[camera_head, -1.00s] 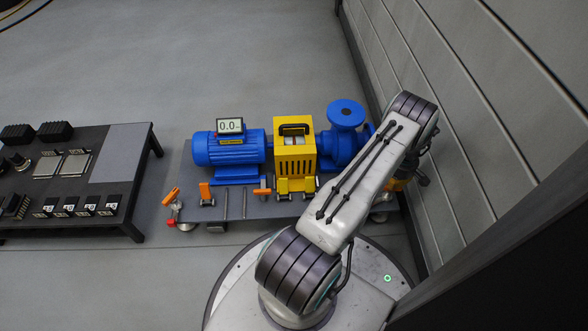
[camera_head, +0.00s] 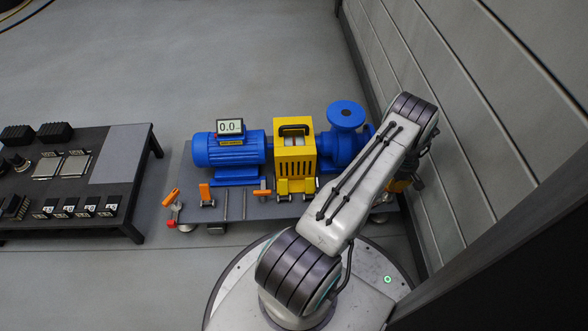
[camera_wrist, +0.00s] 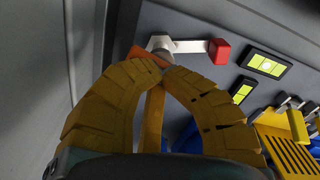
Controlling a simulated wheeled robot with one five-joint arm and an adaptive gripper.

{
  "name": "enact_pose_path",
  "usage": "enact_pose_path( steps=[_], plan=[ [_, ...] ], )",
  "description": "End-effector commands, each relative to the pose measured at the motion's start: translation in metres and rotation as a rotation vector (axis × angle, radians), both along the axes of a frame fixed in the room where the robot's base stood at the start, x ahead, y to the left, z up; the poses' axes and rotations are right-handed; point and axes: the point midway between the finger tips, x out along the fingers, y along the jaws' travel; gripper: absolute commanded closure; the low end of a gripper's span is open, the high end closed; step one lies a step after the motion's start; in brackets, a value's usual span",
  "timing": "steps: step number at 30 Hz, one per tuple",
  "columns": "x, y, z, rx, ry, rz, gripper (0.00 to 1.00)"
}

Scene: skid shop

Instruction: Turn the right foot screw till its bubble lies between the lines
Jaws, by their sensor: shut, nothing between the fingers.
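The right foot screw shows in the wrist view as a pale hub (camera_wrist: 158,43) with a flat metal bar running right to a red block (camera_wrist: 219,50). My gripper (camera_wrist: 166,63) is shut and empty. Its yellow fingertips meet just below the hub in the picture; whether they touch it I cannot tell. Two bubble levels with yellow-green windows, one long (camera_wrist: 266,65) and one smaller (camera_wrist: 243,90), lie right of the bar. A pale spot shows in the long one, but its place against the lines is too small to read. In the head view my arm largely hides this corner.
The skid (camera_head: 237,208) carries a blue motor (camera_head: 228,150), a yellow guard (camera_head: 296,158) and a blue pump (camera_head: 346,116). A display (camera_head: 230,127) reads 0.0. A wall (camera_head: 470,120) stands close on the right. A black table (camera_head: 120,180) with parts stands left.

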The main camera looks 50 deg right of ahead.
Motion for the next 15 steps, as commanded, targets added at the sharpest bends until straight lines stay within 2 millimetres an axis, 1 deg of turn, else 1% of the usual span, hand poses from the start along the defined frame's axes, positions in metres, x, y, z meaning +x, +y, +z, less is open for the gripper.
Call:
enact_pose_path(
  steps=[1,5,12,15],
  plan=[
    [-0.0001,0.0049,-0.0051,0.012,-0.001,0.000,1.00],
    [-0.0001,0.0049,-0.0051,0.012,-0.001,-0.042,1.00],
    [-0.0001,0.0049,-0.0051,0.013,-0.001,-0.202,1.00],
    [0.0000,0.0049,-0.0051,0.013,-0.001,-0.225,1.00]
  ],
)
